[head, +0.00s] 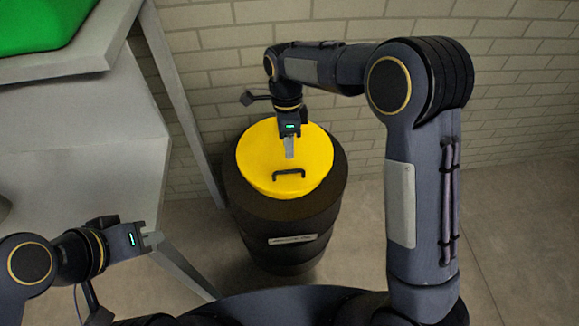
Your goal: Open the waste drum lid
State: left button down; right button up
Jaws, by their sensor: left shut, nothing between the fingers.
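The waste drum (283,235) is a black barrel standing on the floor against the wall, with a pale label on its front. Its round yellow lid (262,172) lies flat on top and is closed. A dark bar handle (289,173) sits on the lid's near part. My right gripper (290,155) points down over the lid, with its fingertips just behind the handle in the picture. The fingers overlap from this angle, so I cannot tell their gap or whether they touch the lid. My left gripper (157,241) is shut and empty at lower left, away from the drum.
A grey table (85,150) stands on the left, with its legs close to the drum's left side. A green object (40,22) rests on a raised grey surface at upper left. A brick wall (520,80) is behind the drum. Floor (520,220) at right is clear.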

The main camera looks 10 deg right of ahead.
aim_at(289, 163)
jog(key=f, duration=0.2)
jog(key=s+f, duration=0.1)
jog(key=f, duration=0.4)
jog(key=shift+s+b, duration=0.25)
jog(key=shift+b, duration=0.1)
jog(key=shift+r, duration=0.1)
grip_shut()
